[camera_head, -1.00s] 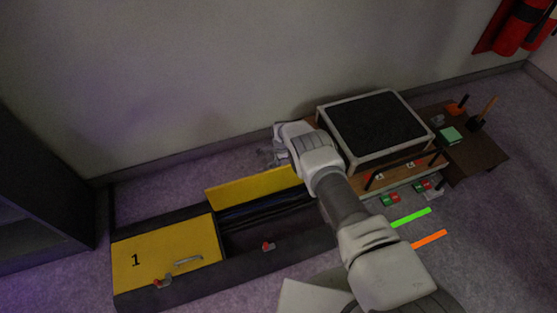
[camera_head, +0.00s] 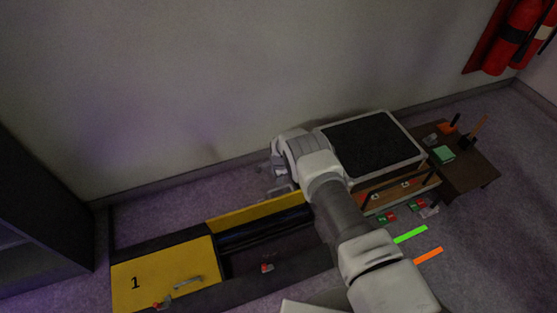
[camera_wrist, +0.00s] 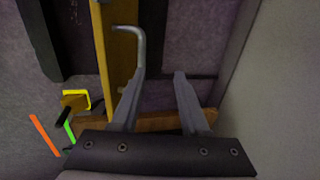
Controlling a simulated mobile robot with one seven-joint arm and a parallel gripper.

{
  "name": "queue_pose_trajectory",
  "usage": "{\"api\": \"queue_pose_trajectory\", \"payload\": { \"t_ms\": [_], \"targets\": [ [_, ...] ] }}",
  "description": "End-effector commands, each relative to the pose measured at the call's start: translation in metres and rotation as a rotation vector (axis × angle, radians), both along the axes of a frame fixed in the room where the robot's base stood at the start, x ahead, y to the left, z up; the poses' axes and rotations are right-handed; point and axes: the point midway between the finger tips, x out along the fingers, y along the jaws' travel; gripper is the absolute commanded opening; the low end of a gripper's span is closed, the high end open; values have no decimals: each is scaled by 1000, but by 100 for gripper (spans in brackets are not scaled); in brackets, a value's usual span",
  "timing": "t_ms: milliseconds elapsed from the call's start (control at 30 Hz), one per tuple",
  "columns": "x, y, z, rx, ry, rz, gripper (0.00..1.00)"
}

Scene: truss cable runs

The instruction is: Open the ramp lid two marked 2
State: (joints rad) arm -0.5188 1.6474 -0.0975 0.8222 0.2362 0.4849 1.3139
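The raised yellow lid (camera_head: 258,213) stands up along the back of the open bay of the cable ramp (camera_head: 235,291), right of the shut lid marked 1 (camera_head: 150,275). No number shows on the raised lid. Dark cables (camera_head: 262,231) lie in the bay. In the wrist view the raised lid (camera_wrist: 118,70) is seen nearly edge-on, with its bent metal handle (camera_wrist: 139,45) sticking out. My gripper (camera_wrist: 158,76) is open, with an empty gap. The handle meets or passes by the left fingertip; I cannot tell whether they touch. In the head view my gripper (camera_head: 279,178) is partly hidden by my wrist.
A red latch (camera_head: 267,267) sits at the bay's front edge. A framed black-topped platform (camera_head: 372,146) stands right of my arm. A dark low table (camera_head: 468,170) with small items is farther right. The wall is close behind the ramp. Green (camera_head: 411,234) and orange (camera_head: 428,256) strips mark the floor.

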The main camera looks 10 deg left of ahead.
Motion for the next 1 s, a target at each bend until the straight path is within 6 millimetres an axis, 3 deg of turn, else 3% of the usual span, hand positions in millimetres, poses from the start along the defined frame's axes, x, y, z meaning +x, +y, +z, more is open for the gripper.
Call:
{"api": "queue_pose_trajectory", "payload": {
  "t_ms": [33, 100, 500, 700, 1000],
  "targets": [
    [-2, -1, 16, -1, 1, 0, 45],
    [-4, -2, 29, 0, 0, 0, 45],
    [-17, -11, 101, -1, 1, 0, 45],
    [-20, -13, 116, -1, 1, 1, 45],
    [-20, -13, 117, -1, 1, 1, 45]
  ]
}}
